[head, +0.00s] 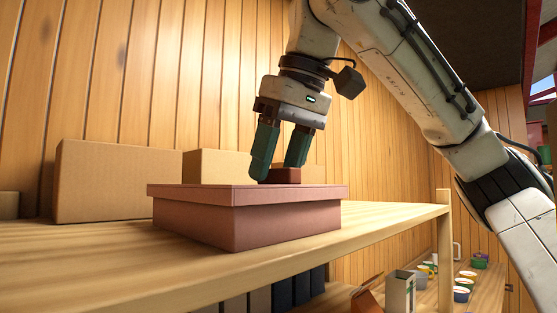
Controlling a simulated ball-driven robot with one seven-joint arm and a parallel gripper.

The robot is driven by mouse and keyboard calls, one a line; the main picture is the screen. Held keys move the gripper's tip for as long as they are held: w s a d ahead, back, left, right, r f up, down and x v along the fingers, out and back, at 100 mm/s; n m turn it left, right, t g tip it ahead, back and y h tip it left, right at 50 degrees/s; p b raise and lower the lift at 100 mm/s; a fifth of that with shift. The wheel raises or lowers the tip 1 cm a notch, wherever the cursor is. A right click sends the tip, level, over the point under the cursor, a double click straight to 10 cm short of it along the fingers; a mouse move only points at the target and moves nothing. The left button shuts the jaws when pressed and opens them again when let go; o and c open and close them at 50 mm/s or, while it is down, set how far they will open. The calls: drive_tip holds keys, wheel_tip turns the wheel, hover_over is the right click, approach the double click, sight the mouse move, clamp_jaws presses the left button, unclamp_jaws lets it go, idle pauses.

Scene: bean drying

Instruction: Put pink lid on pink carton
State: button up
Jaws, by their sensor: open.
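The pink carton (275,224) stands on the wooden shelf near its right end. The pink lid (245,194) lies on top of the carton, reaching a little past the carton's left side. A small dark red block (286,175), which looks like the lid's handle, rises from the lid's top. My gripper (277,172) points down over the lid and is open. Its green fingers are at the block, with the left finger in front of its left end. Whether either finger touches the block or lid cannot be told.
Cardboard boxes (118,182) stand behind and left on the shelf (75,256), against the plank wall. The shelf's front left is bare. A post (444,240) stands at its right end. Lower right, a bench holds small tubs (462,294) and an open box (400,291).

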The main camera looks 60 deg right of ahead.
drive_tip(key=p+v, duration=0.5)
drive_tip(key=v, duration=0.2)
drive_tip(key=shift+r, duration=0.1)
drive_tip(key=shift+s+r, duration=0.1)
drive_tip(key=shift+s, duration=0.05)
idle(0.6)
